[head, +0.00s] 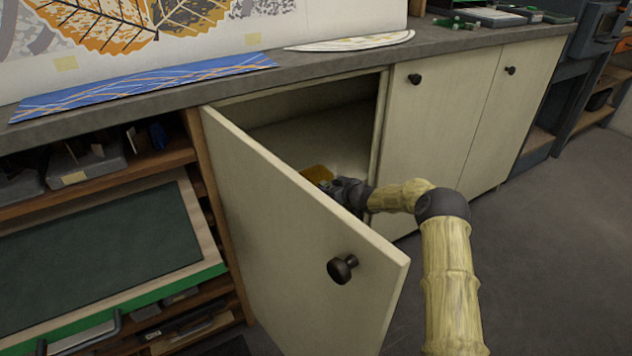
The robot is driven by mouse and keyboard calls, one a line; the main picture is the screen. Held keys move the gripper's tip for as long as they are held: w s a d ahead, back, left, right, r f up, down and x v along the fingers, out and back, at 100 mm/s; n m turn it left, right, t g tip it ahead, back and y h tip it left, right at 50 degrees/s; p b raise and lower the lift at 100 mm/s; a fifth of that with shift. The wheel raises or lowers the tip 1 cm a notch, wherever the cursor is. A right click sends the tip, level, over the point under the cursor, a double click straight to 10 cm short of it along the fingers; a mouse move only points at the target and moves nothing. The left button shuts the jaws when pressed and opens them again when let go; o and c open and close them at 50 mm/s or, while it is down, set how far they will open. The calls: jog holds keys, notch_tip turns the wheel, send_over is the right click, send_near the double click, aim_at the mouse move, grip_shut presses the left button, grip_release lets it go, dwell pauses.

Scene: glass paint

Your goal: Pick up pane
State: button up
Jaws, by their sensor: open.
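A small amber-yellow piece (318,173), which looks like the pane, shows inside the open cabinet (300,140), just above the edge of its door. The door hides its lower part. My gripper (334,184) is inside the cabinet opening, right beside the amber piece, with its jaws open. The fingertips are partly hidden behind the door's edge. I cannot tell whether they touch the piece or stand around it.
The cabinet door (290,240) with a dark knob (342,268) stands swung out left of my arm. Shut doors (440,110) are to the right. A blue patterned sheet (150,85) lies on the grey counter (350,58). Open shelves (100,195) are at left. The right floor is clear.

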jog(key=shift+x, duration=0.75)
jog(key=shift+r, duration=0.15)
grip_shut()
